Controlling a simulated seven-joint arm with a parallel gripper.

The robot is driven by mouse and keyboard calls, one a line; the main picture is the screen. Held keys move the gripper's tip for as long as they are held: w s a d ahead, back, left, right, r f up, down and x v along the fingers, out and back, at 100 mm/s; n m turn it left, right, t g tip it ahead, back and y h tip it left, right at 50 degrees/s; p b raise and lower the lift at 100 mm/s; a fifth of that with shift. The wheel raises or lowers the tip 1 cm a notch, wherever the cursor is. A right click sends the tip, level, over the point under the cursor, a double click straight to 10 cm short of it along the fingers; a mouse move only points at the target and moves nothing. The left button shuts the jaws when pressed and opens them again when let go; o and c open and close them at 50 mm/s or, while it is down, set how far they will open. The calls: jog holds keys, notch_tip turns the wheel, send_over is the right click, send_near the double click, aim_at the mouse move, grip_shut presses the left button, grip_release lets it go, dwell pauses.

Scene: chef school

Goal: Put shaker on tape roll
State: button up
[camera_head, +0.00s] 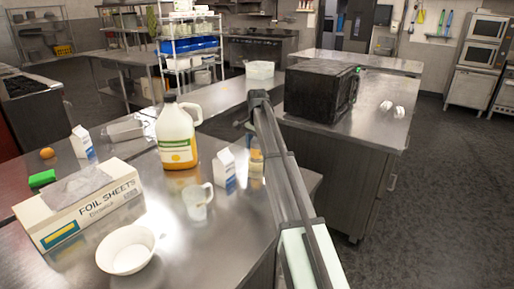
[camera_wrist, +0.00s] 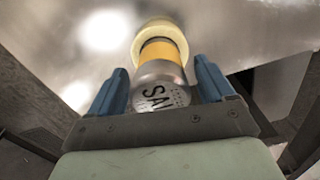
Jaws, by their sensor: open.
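In the wrist view the shaker (camera_wrist: 158,94), with a silver perforated top and dark letters, stands between the two blue fingers of my gripper (camera_wrist: 160,82). The fingers are spread on either side of it, and I see no clear grip. Just beyond the shaker are a yellow band and a wider cream round shape, which looks like the tape roll (camera_wrist: 165,28). I cannot tell whether the shaker rests on it or stands before it. In the head view a yellowish item (camera_head: 256,158) shows partly behind my arm; my fingers are not clear there.
Left of my arm on the steel counter stand a small carton (camera_head: 224,170), a clear mug (camera_head: 197,202), a large jug (camera_head: 177,138), a foil sheets box (camera_head: 85,205) and a white bowl (camera_head: 126,250). A black microwave (camera_head: 318,91) stands on the counter behind, to the right.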

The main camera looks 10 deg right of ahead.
notch_tip(320, 180, up, 12)
dwell(0.6)
